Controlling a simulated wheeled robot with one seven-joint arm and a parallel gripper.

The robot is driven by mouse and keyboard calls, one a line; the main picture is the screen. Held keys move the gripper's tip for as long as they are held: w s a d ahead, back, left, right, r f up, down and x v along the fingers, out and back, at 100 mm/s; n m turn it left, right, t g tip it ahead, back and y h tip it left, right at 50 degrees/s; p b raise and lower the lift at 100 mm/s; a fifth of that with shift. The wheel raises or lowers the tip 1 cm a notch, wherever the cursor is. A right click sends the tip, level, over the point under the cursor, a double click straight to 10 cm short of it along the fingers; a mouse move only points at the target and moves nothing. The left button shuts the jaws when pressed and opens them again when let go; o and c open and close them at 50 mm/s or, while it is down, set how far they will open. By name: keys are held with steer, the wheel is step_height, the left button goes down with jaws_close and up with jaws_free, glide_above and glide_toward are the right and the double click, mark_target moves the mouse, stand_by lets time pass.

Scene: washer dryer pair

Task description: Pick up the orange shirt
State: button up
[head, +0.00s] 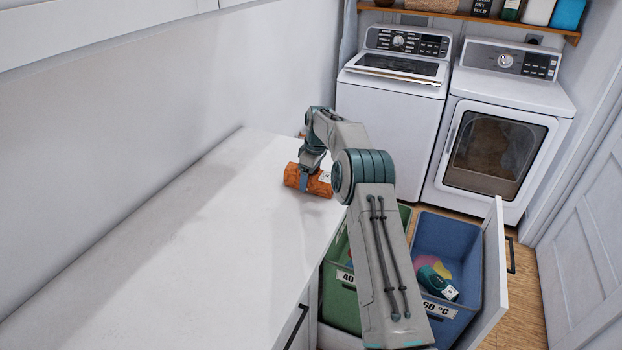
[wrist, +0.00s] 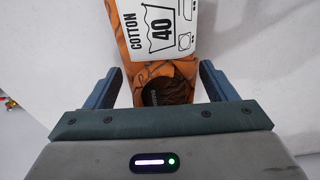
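The orange shirt (head: 312,181) is a rolled bundle lying on the white counter (head: 190,240), near its far right end. In the wrist view the shirt (wrist: 160,88) carries a white label (wrist: 160,26) reading "COTTON 40". My gripper (head: 305,180) is over the shirt, pointing down. In the wrist view my gripper (wrist: 160,90) is open, with one finger on each side of the shirt's near end. Gaps show between both fingers and the cloth. Whether the fingertips reach below the shirt's top cannot be told.
A green bin (head: 341,300) marked 40 and a blue bin (head: 462,240) marked 60 °C sit in an open drawer right of the counter. The blue bin holds some clothes. A washer (head: 385,120) and a dryer (head: 520,92) stand behind. The counter's near part is clear.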

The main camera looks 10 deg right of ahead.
steer(key=c, duration=1.1)
steer(key=shift+r, duration=0.15)
